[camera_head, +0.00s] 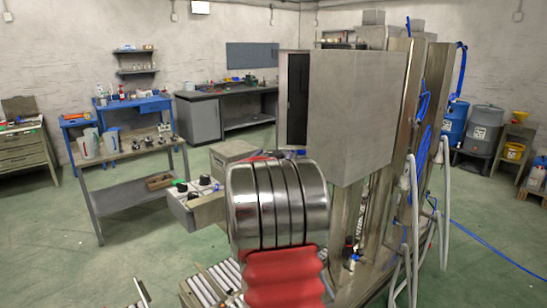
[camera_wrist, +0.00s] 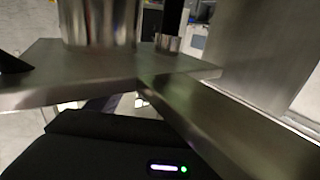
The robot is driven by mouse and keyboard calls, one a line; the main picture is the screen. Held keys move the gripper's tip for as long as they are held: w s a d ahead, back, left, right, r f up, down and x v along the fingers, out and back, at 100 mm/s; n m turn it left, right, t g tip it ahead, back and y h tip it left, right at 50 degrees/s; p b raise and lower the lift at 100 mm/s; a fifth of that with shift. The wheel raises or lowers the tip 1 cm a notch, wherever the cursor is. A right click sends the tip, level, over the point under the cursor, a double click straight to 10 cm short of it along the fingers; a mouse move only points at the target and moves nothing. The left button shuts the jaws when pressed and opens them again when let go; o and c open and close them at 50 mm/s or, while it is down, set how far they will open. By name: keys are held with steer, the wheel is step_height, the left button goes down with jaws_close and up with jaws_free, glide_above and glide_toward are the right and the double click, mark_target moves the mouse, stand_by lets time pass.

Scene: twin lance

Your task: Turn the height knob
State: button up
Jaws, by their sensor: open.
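A grey control box (camera_head: 183,207) stands left of my arm in the head view. Its top carries small black knobs, one on a white dial (camera_head: 205,181) and one near a green spot (camera_head: 181,186). I cannot tell which is the height knob. In the wrist view, a dark housing with a lit strip, apparently my gripper (camera_wrist: 110,145), fills the bottom. Its fingertips cannot be made out, and nothing is seen held. A metal plate (camera_wrist: 65,88) with a shiny cylinder (camera_wrist: 98,22) is close beyond it. My arm hides the gripper in the head view.
A tall steel cabinet (camera_head: 355,115) stands behind and right of my arm. A roller conveyor (camera_head: 215,283) lies low in front. A metal table (camera_head: 125,197) stands left of the box, with green floor (camera_head: 60,245) open around it. A metal bar (camera_wrist: 225,125) crosses the wrist view.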

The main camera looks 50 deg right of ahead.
steer(key=shift+c, duration=0.4)
steer(key=c, duration=1)
steer(key=shift+n+t+y, duration=1.8)
steer(key=shift+n+t, duration=0.5)
steer(key=shift+t, duration=0.6)
steer(key=shift+n+t+y, duration=1.6)
steer(key=shift+y, duration=0.5)
steer(key=shift+n+t+y, duration=0.7)
steer(key=shift+n+y, duration=0.4)
steer(key=shift+y, duration=0.5)
steer(key=shift+n+t+y, duration=0.15)
steer(key=shift+n+y, duration=1.1)
steer(key=shift+y, duration=0.7)
steer(key=shift+n+t+y, duration=0.15)
steer(key=shift+n+y, duration=1.1)
steer(key=shift+y, duration=0.7)
steer(key=shift+n+y, duration=0.8)
steer(key=shift+y, duration=0.4)
steer(key=shift+r+n+g+y, duration=0.2)
steer(key=shift+n+g+y, duration=0.95)
steer(key=shift+y, duration=0.75)
